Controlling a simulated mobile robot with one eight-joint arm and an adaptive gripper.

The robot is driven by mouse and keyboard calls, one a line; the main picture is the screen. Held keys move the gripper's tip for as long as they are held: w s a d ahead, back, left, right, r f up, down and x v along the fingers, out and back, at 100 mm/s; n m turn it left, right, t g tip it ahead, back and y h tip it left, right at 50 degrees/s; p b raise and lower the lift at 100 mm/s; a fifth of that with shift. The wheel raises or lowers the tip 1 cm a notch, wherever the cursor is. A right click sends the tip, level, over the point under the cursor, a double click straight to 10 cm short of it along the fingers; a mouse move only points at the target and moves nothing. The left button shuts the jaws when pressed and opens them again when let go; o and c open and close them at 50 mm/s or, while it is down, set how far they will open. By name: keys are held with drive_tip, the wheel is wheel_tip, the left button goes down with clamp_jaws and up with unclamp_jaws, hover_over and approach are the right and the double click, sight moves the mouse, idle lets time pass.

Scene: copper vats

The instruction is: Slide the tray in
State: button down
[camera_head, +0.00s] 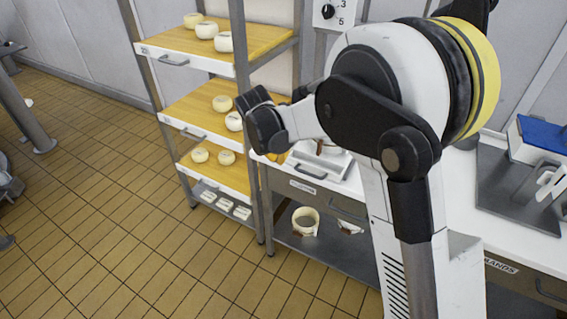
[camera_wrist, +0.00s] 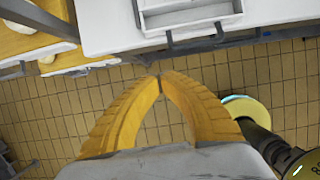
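Three wooden trays with white fronts sit in a rack in the head view: top (camera_head: 262,37), middle (camera_head: 190,106) and bottom (camera_head: 201,171). Each carries pale round cheeses. Which one the task means, I cannot tell. A shallow white tray (camera_wrist: 188,17) lies at the top of the wrist view, with a grey handle bar (camera_wrist: 205,40) below it. My gripper (camera_wrist: 160,77) has yellow fingers whose tips meet, with nothing between them. Its tips are below the handle bar in the picture and apart from it. In the head view my arm hides most of the gripper.
A white worktop (camera_wrist: 107,27) borders the rack on its right. A lower shelf (camera_head: 320,258) under it holds a round pale container (camera_head: 305,221). A blue-topped box (camera_head: 541,134) stands at the far right. The tiled floor (camera_head: 100,210) at left is mostly clear.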

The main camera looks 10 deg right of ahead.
drive_tip(key=w+d+f+b, duration=0.1)
drive_tip(key=f, duration=0.2)
drive_tip(key=w+d+f+b, duration=0.1)
drive_tip(key=w+f+b, duration=0.1)
drive_tip(key=w+d+f+b, duration=0.1)
drive_tip(key=w+d+f, duration=0.1)
drive_tip(key=f, duration=0.1)
drive_tip(key=shift+w+f, duration=0.2)
drive_tip(key=shift+f, duration=0.15)
drive_tip(key=shift+w+d+r, duration=0.15)
drive_tip(key=shift+w+d, duration=0.1)
drive_tip(key=shift+w, duration=0.15)
